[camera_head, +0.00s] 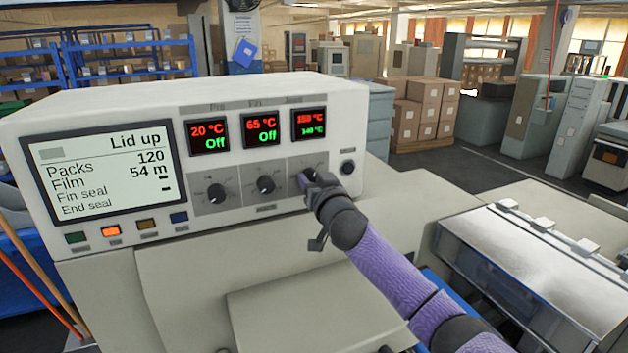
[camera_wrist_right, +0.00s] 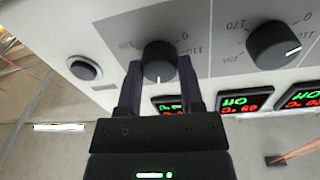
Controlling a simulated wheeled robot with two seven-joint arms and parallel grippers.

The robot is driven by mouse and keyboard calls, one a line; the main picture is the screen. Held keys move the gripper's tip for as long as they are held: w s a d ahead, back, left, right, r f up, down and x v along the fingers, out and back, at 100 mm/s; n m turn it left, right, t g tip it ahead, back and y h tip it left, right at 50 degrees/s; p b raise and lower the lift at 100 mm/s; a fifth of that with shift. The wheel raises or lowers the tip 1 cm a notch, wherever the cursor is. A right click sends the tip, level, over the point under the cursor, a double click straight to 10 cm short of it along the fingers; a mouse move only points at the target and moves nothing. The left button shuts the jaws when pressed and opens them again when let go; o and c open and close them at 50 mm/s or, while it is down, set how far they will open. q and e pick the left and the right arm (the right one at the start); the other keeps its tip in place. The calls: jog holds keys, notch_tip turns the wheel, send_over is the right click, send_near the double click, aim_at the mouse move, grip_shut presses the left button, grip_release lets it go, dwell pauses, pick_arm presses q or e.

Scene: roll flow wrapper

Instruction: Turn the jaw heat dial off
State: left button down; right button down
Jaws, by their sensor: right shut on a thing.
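The white control box carries a row of three black dials; the rightmost one, the jaw heat dial (camera_head: 309,173), sits under the right-hand display (camera_head: 309,124). That display shows a red upper figure and a green lower one around 140 °C, not "Off". My right gripper (camera_head: 312,184) reaches this dial from the front and partly covers it. In the right wrist view, its two dark fingers (camera_wrist_right: 160,68) straddle the dial (camera_wrist_right: 159,58) and are shut on it. The dial's white pointer line faces the displays in that upside-down view. My left gripper is not in view.
The left dial (camera_head: 216,193) and middle dial (camera_head: 265,184) sit under displays reading "Off". A round black button (camera_head: 347,168) is right of the gripped dial. A screen (camera_head: 103,172) reads "Lid up". A clear-lidded section (camera_head: 540,270) stands at right.

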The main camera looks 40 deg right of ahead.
jog(key=n, duration=0.4)
jog(key=n+p, duration=0.1)
jog(key=n, duration=0.2)
jog(key=shift+n, duration=0.4)
jog(key=n, duration=0.4)
jog(key=shift+t+y, duration=0.3)
jog(key=shift+y, duration=0.1)
jog(key=n+p, duration=0.1)
jog(key=n, duration=0.3)
jog(key=shift+y, duration=0.3)
jog(key=n, duration=0.3)
jog(key=shift+n+p, duration=0.35)
jog(key=shift+n, duration=0.05)
jog(key=n, duration=0.3)
jog(key=shift+d+n+y+p, duration=0.1)
jog(key=shift+n+y+p, duration=0.3)
jog(key=n+p, duration=0.1)
jog(key=n, duration=0.4)
jog(key=shift+f+n, duration=0.1)
jog(key=shift+n, duration=0.3)
